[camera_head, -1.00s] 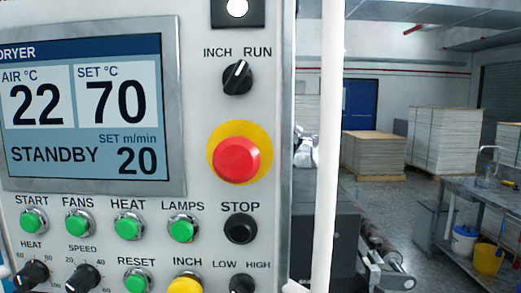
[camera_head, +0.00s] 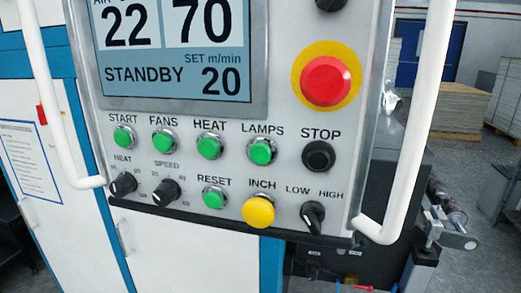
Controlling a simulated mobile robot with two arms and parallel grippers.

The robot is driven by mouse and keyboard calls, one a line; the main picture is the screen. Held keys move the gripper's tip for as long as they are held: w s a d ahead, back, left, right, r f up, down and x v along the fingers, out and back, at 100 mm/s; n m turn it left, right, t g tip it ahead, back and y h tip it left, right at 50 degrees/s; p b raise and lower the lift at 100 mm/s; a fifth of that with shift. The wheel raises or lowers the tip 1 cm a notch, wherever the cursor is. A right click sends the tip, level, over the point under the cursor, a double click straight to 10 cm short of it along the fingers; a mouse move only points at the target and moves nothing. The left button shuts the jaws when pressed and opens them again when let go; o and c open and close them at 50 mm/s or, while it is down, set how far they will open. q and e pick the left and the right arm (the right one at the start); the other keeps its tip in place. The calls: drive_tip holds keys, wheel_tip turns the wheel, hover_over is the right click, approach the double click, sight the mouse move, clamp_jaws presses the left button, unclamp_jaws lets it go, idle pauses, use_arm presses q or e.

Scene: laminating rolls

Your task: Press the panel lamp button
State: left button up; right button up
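The green LAMPS button (camera_head: 262,151) is on the control panel (camera_head: 285,192), at the right end of a row of green buttons, under its label. It is the green one closest to the black STOP button (camera_head: 318,156). The yellow INCH button (camera_head: 258,211) is just below it. The display (camera_head: 180,76) above reads STANDBY, 22 and 70, with SET m/min 20. Neither of my grippers shows in the head view.
White tube handles (camera_head: 62,110) flank the panel on the left and right (camera_head: 410,130). A red emergency button (camera_head: 326,81) on a yellow disc is above STOP. Pallet stacks (camera_head: 445,83) stand in the right background.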

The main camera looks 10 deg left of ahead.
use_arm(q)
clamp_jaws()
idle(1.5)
